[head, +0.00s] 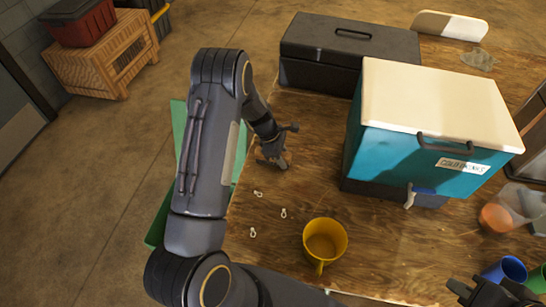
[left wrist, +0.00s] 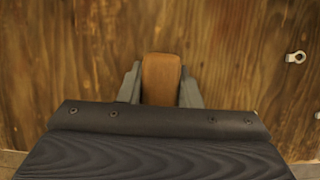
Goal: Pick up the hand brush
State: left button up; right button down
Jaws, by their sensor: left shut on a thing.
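In the left wrist view, a smooth brown wooden block, apparently the hand brush (left wrist: 161,78), is between the two fingers of my left gripper (left wrist: 161,92). The fingers are shut on its sides. Bristles do not show, and I cannot tell whether it touches the table. In the head view my left gripper (head: 275,158) is low over the left part of the wooden table, with the brush mostly hidden by it. My right gripper (head: 497,292) is at the lower right edge, partly cut off. I cannot tell whether it is open.
A yellow mug (head: 325,240) and small metal eyelets (head: 258,194) are on the table (head: 385,243) near the left arm. A teal cooler (head: 425,150) and a black toolbox (head: 350,42) stand behind and right. A blue cup (head: 504,270) is at lower right.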

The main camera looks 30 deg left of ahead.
aim_at(285, 154)
pick_arm(q)
jog(key=shift+r, duration=0.15)
jog(key=shift+c, duration=0.3)
jog(key=shift+r, duration=0.25)
notch_tip(285, 154, up, 2)
jog(key=shift+w+r, duration=0.1)
jog(key=shift+r, duration=0.05)
jog(key=s+d+r+b, duration=0.1)
jog(key=s+d+r, duration=0.2)
jog(key=s+r, duration=0.7)
jog(key=s, duration=0.4)
